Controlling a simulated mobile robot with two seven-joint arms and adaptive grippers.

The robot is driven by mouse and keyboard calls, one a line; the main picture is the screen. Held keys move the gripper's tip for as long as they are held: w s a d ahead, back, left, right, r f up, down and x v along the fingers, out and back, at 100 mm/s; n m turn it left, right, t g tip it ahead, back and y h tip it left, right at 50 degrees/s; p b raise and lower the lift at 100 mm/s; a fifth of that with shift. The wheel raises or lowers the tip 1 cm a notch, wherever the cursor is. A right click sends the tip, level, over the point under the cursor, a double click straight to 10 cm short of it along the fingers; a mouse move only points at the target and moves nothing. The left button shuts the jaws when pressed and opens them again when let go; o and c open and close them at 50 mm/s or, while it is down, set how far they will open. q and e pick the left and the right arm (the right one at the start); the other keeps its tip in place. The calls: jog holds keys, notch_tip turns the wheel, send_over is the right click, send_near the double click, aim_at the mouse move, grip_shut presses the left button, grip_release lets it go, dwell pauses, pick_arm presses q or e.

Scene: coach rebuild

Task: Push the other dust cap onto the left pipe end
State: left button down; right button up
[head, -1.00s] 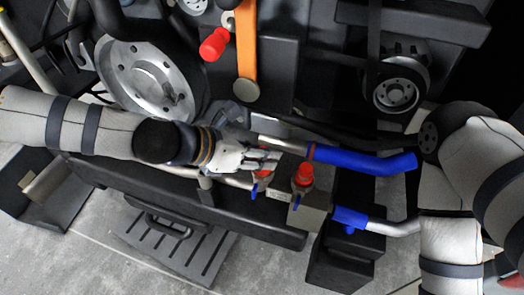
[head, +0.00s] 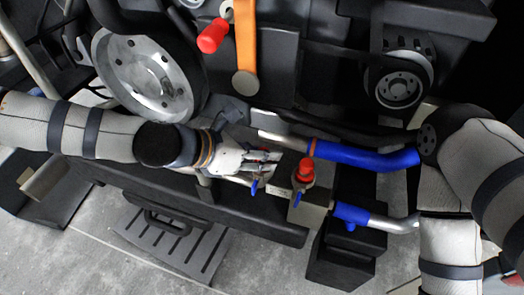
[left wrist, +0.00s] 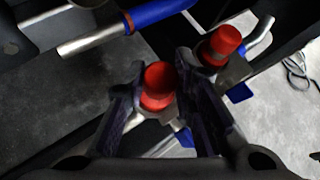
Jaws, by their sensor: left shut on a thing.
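My left gripper (head: 268,157) is shut on a red dust cap. In the left wrist view this cap (left wrist: 158,82) sits upright between the two dark fingers (left wrist: 160,90). It is right at the left pipe end, above a blue lever (left wrist: 185,137); the fingers and cap hide the pipe end, so I cannot tell how far the cap is on. Another red dust cap (head: 305,168) stands on the right pipe end, also seen in the left wrist view (left wrist: 222,42). My right arm shows at the right edge; its gripper is out of view.
A blue hose (head: 365,157) and a bare metal pipe (left wrist: 90,42) run just behind the caps. A lower blue-sleeved pipe (head: 352,214) lies to the right. A red knob (head: 213,36) and an orange strap (head: 246,40) are at the back. Grey floor lies in front.

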pick_arm(q)
jog(key=shift+f, duration=0.3)
pick_arm(e)
jog(key=shift+s+f, duration=0.1)
pick_arm(q)
jog(key=c, duration=1.3)
grip_release()
jog(key=o, duration=0.5)
jog(key=shift+c, duration=0.2)
jog(key=shift+a+r, duration=0.2)
jog(key=shift+r, duration=0.1)
jog(key=p+v, duration=0.3)
jog(key=v, duration=0.4)
jog(key=shift+s+a+p, duration=0.2)
jog(key=shift+p, duration=0.2)
pick_arm(e)
jog(key=w+r+t, duration=0.1)
jog(key=w+r, duration=0.3)
jog(key=shift+w+r+t, duration=0.35)
jog(key=shift+t, duration=0.05)
